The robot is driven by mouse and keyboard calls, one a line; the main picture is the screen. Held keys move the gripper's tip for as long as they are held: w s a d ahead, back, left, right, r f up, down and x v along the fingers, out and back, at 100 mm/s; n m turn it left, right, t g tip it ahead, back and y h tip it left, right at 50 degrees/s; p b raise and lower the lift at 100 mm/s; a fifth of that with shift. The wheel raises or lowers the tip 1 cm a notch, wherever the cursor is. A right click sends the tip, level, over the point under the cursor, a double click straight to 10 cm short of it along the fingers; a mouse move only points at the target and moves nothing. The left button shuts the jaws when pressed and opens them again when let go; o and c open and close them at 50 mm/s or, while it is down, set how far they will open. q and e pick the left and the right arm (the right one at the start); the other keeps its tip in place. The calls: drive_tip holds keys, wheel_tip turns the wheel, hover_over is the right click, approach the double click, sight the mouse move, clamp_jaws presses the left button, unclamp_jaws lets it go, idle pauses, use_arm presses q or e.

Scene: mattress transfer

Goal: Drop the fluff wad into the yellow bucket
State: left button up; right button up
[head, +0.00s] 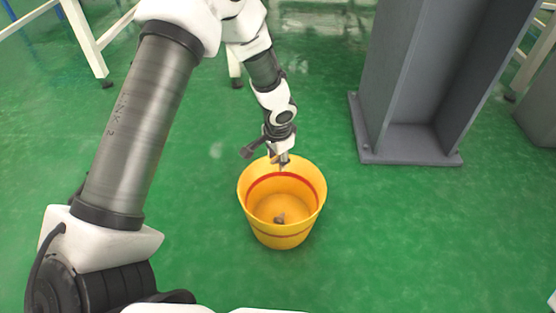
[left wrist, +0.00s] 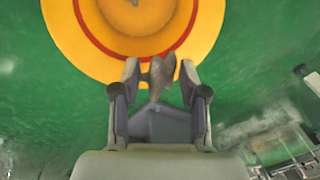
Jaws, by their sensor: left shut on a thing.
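My left gripper (head: 280,160) hangs over the far rim of the yellow bucket (head: 252,202). In the left wrist view the left gripper (left wrist: 160,72) is shut on a grey fluff wad (left wrist: 158,80), which sits between its fingertips. The wad lies in front of the rim of the yellow bucket (left wrist: 75,40) in that view. Another small grey lump (head: 279,219) lies inside the bucket, low down; part of it also shows at the top edge of the left wrist view. The bucket stands upright on the floor. My right gripper is not in view.
A grey metal column with a base plate (head: 410,150) stands to the right of the bucket. White table legs (head: 85,40) stand at the back left. The green floor (head: 400,240) around the bucket is clear.

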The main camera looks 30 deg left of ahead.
use_arm(q)
wheel_tip(320, 180, down, 4)
drive_tip(key=b, duration=0.3)
drive_tip(key=shift+f, duration=0.15)
drive_tip(key=o, duration=1)
wheel_tip(320, 180, up, 12)
drive_tip(key=s+d, duration=0.1)
drive_tip(key=shift+s, duration=0.35)
drive_tip(key=shift+d, duration=0.1)
